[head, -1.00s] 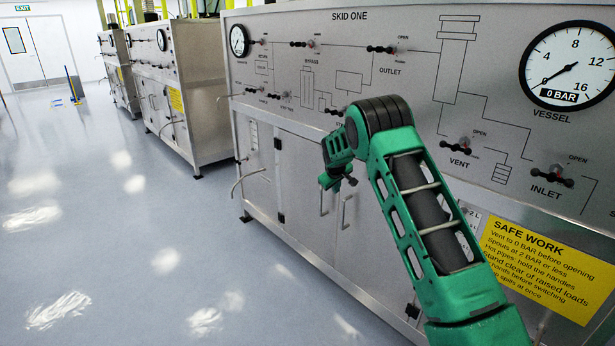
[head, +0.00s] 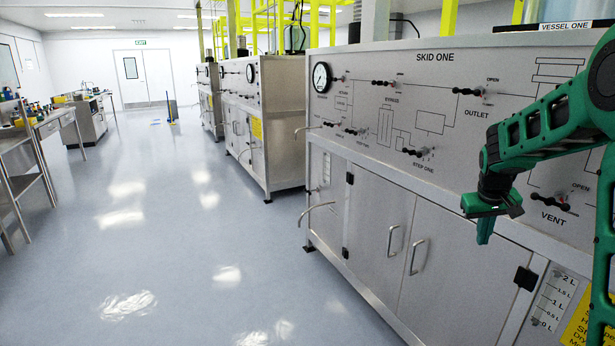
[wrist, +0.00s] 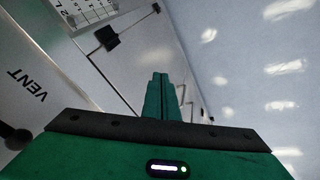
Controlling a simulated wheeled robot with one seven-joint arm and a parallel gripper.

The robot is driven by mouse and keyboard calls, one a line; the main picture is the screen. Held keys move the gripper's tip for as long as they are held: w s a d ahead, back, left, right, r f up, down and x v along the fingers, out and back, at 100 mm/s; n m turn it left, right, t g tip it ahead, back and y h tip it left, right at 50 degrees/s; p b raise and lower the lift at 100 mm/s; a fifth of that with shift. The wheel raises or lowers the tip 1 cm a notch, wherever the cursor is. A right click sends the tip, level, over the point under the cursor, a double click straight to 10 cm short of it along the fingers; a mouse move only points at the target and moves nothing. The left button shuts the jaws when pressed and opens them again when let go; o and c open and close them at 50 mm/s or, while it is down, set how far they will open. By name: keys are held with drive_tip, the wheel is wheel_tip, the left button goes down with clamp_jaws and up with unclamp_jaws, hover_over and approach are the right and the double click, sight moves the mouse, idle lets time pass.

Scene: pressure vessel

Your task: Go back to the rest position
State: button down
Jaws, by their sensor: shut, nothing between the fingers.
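My green gripper (head: 485,232) hangs in front of the skid one panel at the right of the head view, fingers pointing down. In the wrist view its two fingers (wrist: 160,85) lie together, shut, with nothing between them. The skid one cabinet (head: 440,255) stands behind it, with its panel of black valve handles. The vent handle (head: 550,222) is just right of the gripper, and the outlet handle (head: 471,91) is above it. My arm comes in from the right edge and hides part of the panel.
More steel skids (head: 262,150) stand farther back along the right. A workbench (head: 40,130) with small items stands at the left. A bent spout (head: 318,208) juts out from skid one.

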drive_tip(key=s+a+m+g+y, duration=0.1)
drive_tip(key=s+a+m, duration=0.1)
drive_tip(key=s, duration=1.8)
drive_tip(key=s+a+m+g+y, duration=0.1)
drive_tip(key=s+a, duration=0.4)
drive_tip(key=s, duration=1.5)
drive_tip(key=shift+s+m+g+y, duration=0.25)
drive_tip(key=shift+m+g+y, duration=0.2)
drive_tip(key=shift+m, duration=0.55)
